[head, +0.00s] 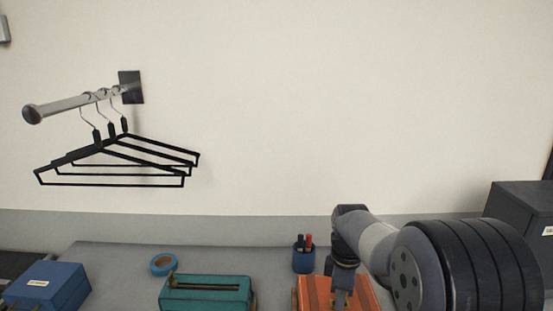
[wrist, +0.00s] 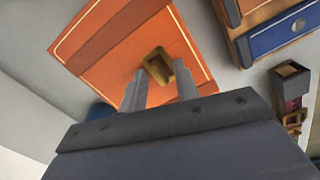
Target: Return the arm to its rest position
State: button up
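My gripper (wrist: 160,68) is open in the wrist view, with its two grey fingers apart. A brass handle (wrist: 158,66) on an orange panel (wrist: 110,50) shows between and just beyond the fingertips, and I see no finger clearly pressing on it. In the head view my arm reaches in from the right and bends down over an orange box (head: 312,291) at the bottom of the picture. There my fingertips are hidden or cut off by the frame edge.
On the grey table (head: 110,257) stand a blue box (head: 45,287), a blue tape roll (head: 163,264), a teal box (head: 205,291) and a pen cup (head: 303,258). Black hangers (head: 120,160) hang from a wall rail (head: 70,105). A dark cabinet (head: 520,215) stands right.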

jog(key=m+b, duration=0.2)
jog(key=m, duration=0.5)
jog(key=shift+f, duration=0.1)
jog(key=m+b, duration=0.1)
jog(key=m, duration=0.2)
jog(key=shift+m+b, duration=0.4)
jog(key=m+b, duration=0.2)
jog(key=m, duration=0.1)
jog(key=shift+m, duration=0.3)
jog(key=shift+r, duration=1.4)
jog(key=shift+r, duration=0.1)
